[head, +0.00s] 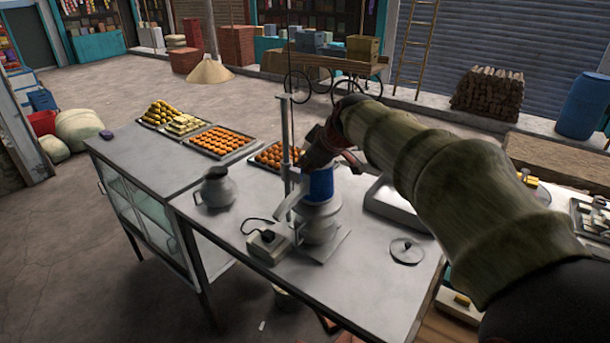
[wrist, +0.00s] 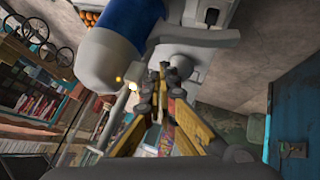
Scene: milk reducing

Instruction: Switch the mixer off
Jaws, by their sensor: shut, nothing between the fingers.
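The mixer (head: 320,187) stands on the metal table. It has a blue band, a grey rounded lower body, a sloping grey spout and an upright pole beside it. A small pale box with a black top (head: 268,245) and a black cable lies at its front left. I cannot tell whether it is the mixer's switch. In the wrist view, the mixer's blue and white body (wrist: 100,58) is close at upper left. My gripper (wrist: 163,74) is shut and empty beside it, just below the grey spout. In the head view my arm reaches in from the right and the fingertips cannot be made out.
A grey metal pot (head: 216,190) stands left of the mixer. Trays of orange sweets (head: 222,141) are behind. A white tray (head: 392,205) and a round lid (head: 406,251) lie to the right, partly near my arm. The table's front left is clear.

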